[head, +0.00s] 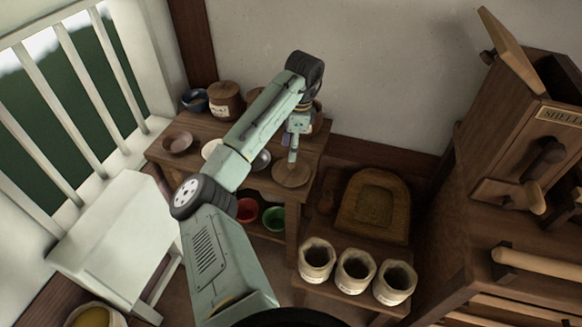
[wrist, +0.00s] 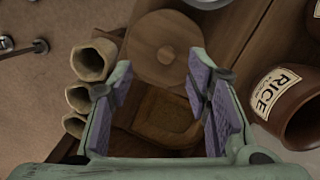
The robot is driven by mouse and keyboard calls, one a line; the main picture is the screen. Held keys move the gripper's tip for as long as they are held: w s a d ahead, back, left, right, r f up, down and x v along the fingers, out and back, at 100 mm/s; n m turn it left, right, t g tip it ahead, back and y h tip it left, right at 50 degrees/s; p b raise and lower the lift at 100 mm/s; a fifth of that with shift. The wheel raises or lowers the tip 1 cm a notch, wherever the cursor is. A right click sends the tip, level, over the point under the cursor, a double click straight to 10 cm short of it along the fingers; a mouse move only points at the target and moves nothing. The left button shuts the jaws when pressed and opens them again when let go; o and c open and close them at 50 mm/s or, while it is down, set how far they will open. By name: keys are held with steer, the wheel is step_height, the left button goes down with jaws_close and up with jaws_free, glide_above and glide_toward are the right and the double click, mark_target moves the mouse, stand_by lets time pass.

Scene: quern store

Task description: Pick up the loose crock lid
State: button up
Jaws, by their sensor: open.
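The loose crock lid (head: 291,173) is a round, flat wooden disc lying at the right end of the wooden table. My gripper (head: 292,158) is above the lid, pointing down. In the wrist view my gripper (wrist: 158,62) is open, its two purple-padded fingers apart with nothing between them.
A brown crock labelled RICE (wrist: 285,100) stands close on the right in the wrist view. A lidded crock (head: 226,100) and a small bowl (head: 177,142) are on the table (head: 158,158). Several sacks (head: 355,270) and a wooden tray-like piece (head: 375,205) stand lower right.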

mark_target(291, 165)
step_height(291, 165, down, 2)
steer(key=shift+f, duration=0.15)
steer(key=shift+w+f+p, duration=0.15)
steer(key=shift+w+f, duration=0.05)
steer(key=shift+f, duration=1.2)
steer(key=shift+w+f+p, duration=0.15)
steer(key=shift+w+f, duration=0.05)
steer(key=shift+f, duration=1.15)
jaws_close()
